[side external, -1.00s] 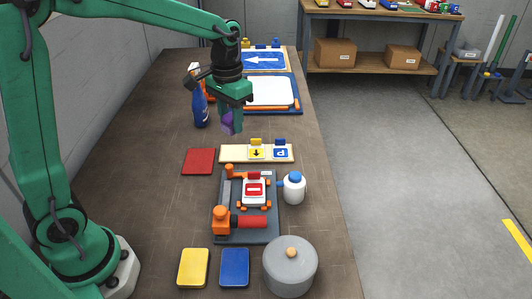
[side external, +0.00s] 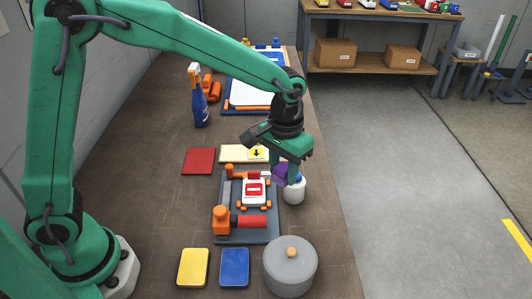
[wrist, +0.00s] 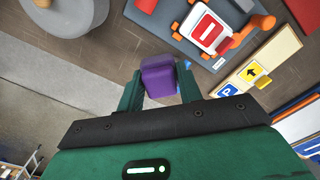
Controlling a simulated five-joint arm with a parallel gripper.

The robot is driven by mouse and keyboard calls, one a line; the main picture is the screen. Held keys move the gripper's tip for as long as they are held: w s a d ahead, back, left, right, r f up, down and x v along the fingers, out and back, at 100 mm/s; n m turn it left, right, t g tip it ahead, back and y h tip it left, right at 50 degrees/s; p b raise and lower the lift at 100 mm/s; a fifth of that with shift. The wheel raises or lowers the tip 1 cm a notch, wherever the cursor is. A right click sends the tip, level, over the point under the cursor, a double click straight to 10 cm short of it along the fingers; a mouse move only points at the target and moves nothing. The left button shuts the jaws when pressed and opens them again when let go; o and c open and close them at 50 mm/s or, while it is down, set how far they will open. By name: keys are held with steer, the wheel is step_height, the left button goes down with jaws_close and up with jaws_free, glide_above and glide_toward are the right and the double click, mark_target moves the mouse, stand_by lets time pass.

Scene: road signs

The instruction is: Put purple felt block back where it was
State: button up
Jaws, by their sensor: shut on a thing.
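The purple felt block (side external: 280,174) is held between the fingers of my gripper (side external: 287,172). The wrist view shows the purple block (wrist: 160,76) between the two green fingers of the gripper (wrist: 160,86). In the side view the block is over or in front of the white jar (side external: 294,193) near the table's right edge. The jar's blue lid is mostly hidden by my gripper. I cannot tell whether block and jar touch.
A grey tray (side external: 226,196) with a no-entry sign (side external: 254,190) and orange tools lies left of the jar. A cream sign board (side external: 232,153) lies behind. A grey lidded pot (side external: 289,272), a red pad (side external: 198,161), yellow pad (side external: 193,267) and blue pad (side external: 234,267) lie around.

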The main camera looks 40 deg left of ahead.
glide_above(293, 230)
step_height(293, 230, down, 2)
steer(key=shift+f, duration=0.1)
steer(key=shift+f, duration=5)
steer(key=o, duration=0.6)
steer(key=shift+f, duration=0.1)
step_height(293, 230, up, 12)
steer(key=shift+r, duration=0.15)
